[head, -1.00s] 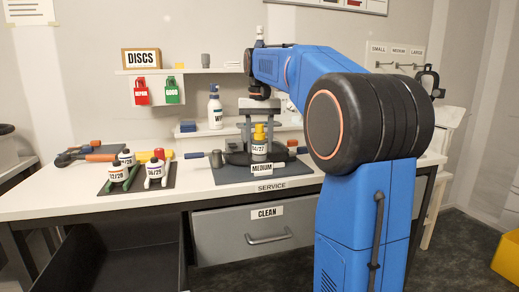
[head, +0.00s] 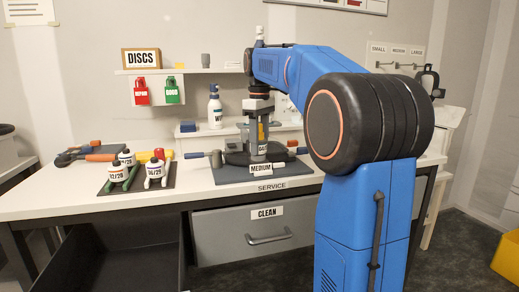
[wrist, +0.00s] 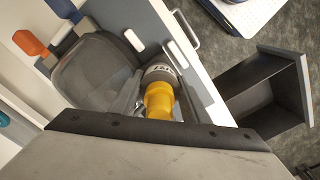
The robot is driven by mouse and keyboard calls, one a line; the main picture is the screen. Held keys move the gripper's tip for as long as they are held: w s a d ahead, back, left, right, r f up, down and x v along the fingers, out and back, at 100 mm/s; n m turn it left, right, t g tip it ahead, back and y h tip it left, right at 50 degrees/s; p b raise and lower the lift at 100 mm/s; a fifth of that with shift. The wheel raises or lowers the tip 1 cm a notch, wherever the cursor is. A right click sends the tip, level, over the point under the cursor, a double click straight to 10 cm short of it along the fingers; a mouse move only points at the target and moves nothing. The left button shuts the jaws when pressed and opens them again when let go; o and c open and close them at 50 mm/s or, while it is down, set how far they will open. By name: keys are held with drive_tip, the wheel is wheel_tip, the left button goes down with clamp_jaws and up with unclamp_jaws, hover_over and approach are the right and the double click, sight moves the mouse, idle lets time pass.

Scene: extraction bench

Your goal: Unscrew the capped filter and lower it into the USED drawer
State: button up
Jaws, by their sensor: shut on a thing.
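The capped filter has a yellow cap (head: 261,131) and a pale labelled body. It stands upright in the dark holder (head: 237,158) on the grey mat behind the MEDIUM sign. My gripper (head: 259,146) points straight down and is shut on the filter; its fingers hide most of the body in the head view. In the wrist view, the yellow cap (wrist: 160,101) and the label band of the filter (wrist: 162,73) show between the fingers. An open dark drawer (head: 112,262) is below the bench at left; it also shows in the wrist view (wrist: 265,98). No USED label is readable.
The CLEAN drawer (head: 242,236) is closed under the bench. Labelled white bottles (head: 118,175) stand on a dark mat at left. A spray bottle (head: 215,108) stands behind the mat, below the DISCS shelf (head: 180,71). Hand tools (head: 88,155) lie at the far left.

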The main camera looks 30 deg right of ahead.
drive_tip(key=n, duration=0.3)
drive_tip(key=shift+n, duration=0.3)
drive_tip(key=o, duration=1.2)
drive_tip(key=shift+o, duration=0.2)
